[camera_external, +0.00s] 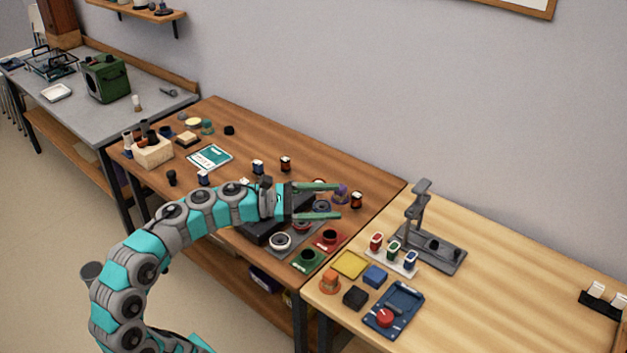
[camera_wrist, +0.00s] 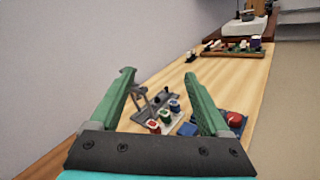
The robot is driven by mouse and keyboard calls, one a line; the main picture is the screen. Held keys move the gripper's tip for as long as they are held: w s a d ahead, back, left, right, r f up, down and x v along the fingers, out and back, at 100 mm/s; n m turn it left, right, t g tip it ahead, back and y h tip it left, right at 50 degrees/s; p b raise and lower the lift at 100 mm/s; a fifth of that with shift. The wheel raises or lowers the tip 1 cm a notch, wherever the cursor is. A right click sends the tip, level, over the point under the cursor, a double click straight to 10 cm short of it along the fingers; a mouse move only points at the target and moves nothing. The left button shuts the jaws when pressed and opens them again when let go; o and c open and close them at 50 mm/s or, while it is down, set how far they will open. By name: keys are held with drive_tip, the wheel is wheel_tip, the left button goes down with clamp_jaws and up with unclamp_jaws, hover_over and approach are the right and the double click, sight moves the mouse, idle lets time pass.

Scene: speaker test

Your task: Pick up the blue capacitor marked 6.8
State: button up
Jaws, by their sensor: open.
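Small capacitor-like cylinders stand in several places, and their markings are too small to read. A blue one (camera_external: 411,258) stands in a white holder (camera_external: 383,257) on the light wood table, beside a green one (camera_external: 393,249) and a red one (camera_external: 376,241). The blue one also shows between my fingers in the wrist view (camera_wrist: 175,104). Two dark bluish cylinders with pale bands (camera_external: 258,167) (camera_external: 203,177) stand on the brown table. I cannot tell which is marked 6.8. My gripper (camera_external: 338,201) is open and empty above the brown table's right part, left of the holder.
A grey stand (camera_external: 421,227) rises behind the holder. A yellow pad (camera_external: 350,264), a blue block (camera_external: 375,276) and a blue tray (camera_external: 401,303) with a red knob lie in front. Red and green pieces crowd the brown table below my gripper. The light table's right middle is clear.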

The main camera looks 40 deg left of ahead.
sight(254, 164)
drive_tip(key=w+a+f+n+t+y, duration=0.2)
drive_tip(key=w+a+f+n+y, duration=0.3)
drive_tip(key=w+a, duration=0.4)
drive_tip(key=w+a+f+n+y, duration=0.2)
drive_tip(key=a+f, duration=0.3)
drive_tip(key=a, duration=0.7)
drive_tip(key=w+a+f+n+y, duration=0.2)
drive_tip(key=a+f+n+y, duration=0.1)
drive_tip(key=a, duration=0.9)
drive_tip(key=w+a+f+n+y, duration=0.1)
drive_tip(key=a+f+n+y, duration=0.2)
drive_tip(key=a, duration=0.9)
drive_tip(key=shift+w+a+f+g+y+b, duration=0.15)
drive_tip(key=shift+f+y, duration=0.2)
drive_tip(key=shift+f, duration=0.3)
drive_tip(key=shift+w+a+f+g+y+b, duration=0.1)
drive_tip(key=shift+f+y, duration=0.2)
drive_tip(key=shift+f, duration=0.35)
drive_tip(key=shift+w+a+f+g+y+b, duration=0.15)
drive_tip(key=shift+f+y, duration=0.2)
drive_tip(key=shift+f, duration=0.3)
drive_tip(key=shift+w+d+n+h, duration=0.1)
drive_tip(key=shift+d+n+h, duration=0.2)
drive_tip(key=shift+n+h, duration=0.15)
drive_tip(key=shift+w, duration=0.25)
drive_tip(key=x, duration=0.7)
drive_tip(key=shift+w+d+b, duration=0.1)
drive_tip(key=shift+w+b, duration=0.1)
drive_tip(key=shift+b, duration=0.2)
clamp_jaws()
